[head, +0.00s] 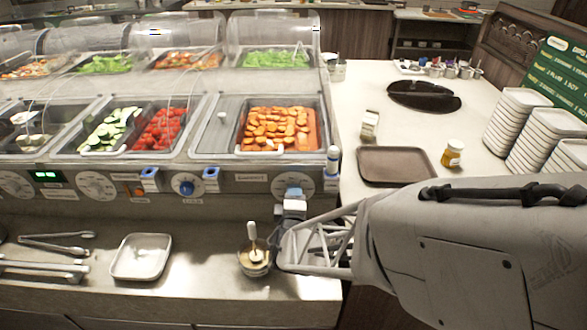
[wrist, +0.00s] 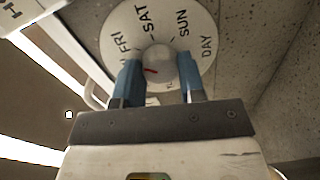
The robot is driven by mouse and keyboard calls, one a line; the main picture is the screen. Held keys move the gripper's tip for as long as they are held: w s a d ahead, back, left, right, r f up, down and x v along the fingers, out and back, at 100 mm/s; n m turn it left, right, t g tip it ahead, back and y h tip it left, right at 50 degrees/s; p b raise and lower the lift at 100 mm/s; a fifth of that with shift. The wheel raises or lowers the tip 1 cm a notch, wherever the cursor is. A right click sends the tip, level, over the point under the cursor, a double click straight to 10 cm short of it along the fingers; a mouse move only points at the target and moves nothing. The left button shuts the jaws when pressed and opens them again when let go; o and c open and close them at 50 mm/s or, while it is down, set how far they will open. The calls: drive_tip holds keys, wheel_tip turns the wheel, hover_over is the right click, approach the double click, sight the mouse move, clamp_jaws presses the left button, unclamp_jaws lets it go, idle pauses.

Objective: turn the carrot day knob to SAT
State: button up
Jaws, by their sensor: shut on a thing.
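The carrot day knob (wrist: 161,64) is a round grey knob with a short red mark, at the middle of a white dial (wrist: 148,18) lettered FRI, SAT, SUN and DAY. The red mark lies on the knob's left side, towards the FRI side and not at SAT; its exact reading is unclear. My gripper (wrist: 160,76) has its blue fingers on both sides of the knob, shut on it.
A sauce cup (head: 253,262) with a white-handled utensil stands just left of and below my gripper. A blue knob (head: 186,186) is further left on the panel. A white tray (head: 141,257) and tongs (head: 55,238) lie on the ledge. A brown tray (head: 395,166) is at the right.

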drive_tip(key=shift+f+m+y, duration=0.1)
drive_tip(key=shift+m+y, duration=0.2)
drive_tip(key=shift+m, duration=4.5)
drive_tip(key=o, duration=0.9)
drive_tip(key=shift+s, duration=0.1)
drive_tip(key=shift+s+d+r, duration=0.1)
drive_tip(key=shift+s, duration=1.8)
drive_tip(key=shift+s+r, duration=0.1)
drive_tip(key=shift+s, duration=1.8)
